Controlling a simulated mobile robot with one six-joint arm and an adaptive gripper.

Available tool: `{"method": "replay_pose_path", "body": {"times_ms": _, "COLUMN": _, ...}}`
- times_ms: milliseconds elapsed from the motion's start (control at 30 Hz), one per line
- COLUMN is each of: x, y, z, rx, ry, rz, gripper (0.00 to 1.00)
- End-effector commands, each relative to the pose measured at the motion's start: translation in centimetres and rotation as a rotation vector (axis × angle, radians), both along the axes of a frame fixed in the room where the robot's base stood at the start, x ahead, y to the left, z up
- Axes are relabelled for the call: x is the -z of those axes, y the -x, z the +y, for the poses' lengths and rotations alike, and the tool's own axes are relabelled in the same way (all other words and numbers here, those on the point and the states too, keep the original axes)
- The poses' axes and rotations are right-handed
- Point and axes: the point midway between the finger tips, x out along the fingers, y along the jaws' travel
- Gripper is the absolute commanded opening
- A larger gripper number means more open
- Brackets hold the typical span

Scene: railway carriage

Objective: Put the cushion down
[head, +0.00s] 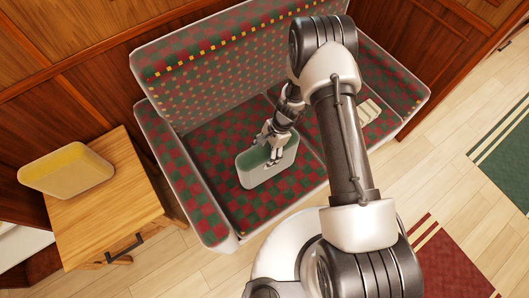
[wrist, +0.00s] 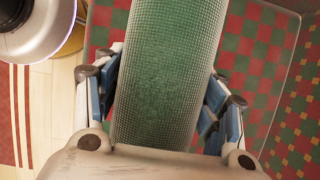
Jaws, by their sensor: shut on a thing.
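The cushion (head: 256,177) is green on top with pale sides. My gripper (head: 273,150) is shut on it, over the left part of the checkered seat (head: 215,150). In the wrist view the cushion (wrist: 165,70) runs between the two fingers of my gripper (wrist: 160,105), with a finger against each side. The cushion is at or just above the seat near its front edge; I cannot tell whether its underside touches. My gripper hides part of its top.
A wooden side table (head: 125,165) stands left of the seat with a yellow-topped cushion (head: 66,170) on it. A pale striped item (head: 368,115) lies on the seat's right part, partly behind my arm. Red (head: 455,262) and green (head: 505,160) rugs lie on the floor.

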Motion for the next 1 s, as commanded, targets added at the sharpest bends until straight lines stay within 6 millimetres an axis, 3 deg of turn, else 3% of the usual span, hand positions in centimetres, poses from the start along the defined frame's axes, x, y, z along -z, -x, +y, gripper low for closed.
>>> {"method": "replay_pose_path", "body": {"times_ms": 233, "x": 0.41, "y": -0.02, "z": 0.01, "rx": 0.000, "ry": 0.000, "rz": 0.000, "gripper": 0.11}}
{"method": "replay_pose_path", "body": {"times_ms": 267, "x": 0.41, "y": -0.02, "z": 0.01, "rx": 0.000, "ry": 0.000, "rz": 0.000, "gripper": 0.65}}
{"method": "replay_pose_path", "body": {"times_ms": 300, "x": 0.36, "y": -0.02, "z": 0.01, "rx": 0.000, "ry": 0.000, "rz": 0.000, "gripper": 0.68}}
{"method": "replay_pose_path", "body": {"times_ms": 600, "x": 0.36, "y": -0.01, "z": 0.00, "rx": 0.000, "ry": 0.000, "rz": 0.000, "gripper": 0.88}}
{"method": "replay_pose_path", "body": {"times_ms": 1000, "x": 0.17, "y": -0.05, "z": -0.08, "rx": 0.000, "ry": 0.000, "rz": 0.000, "gripper": 0.88}}
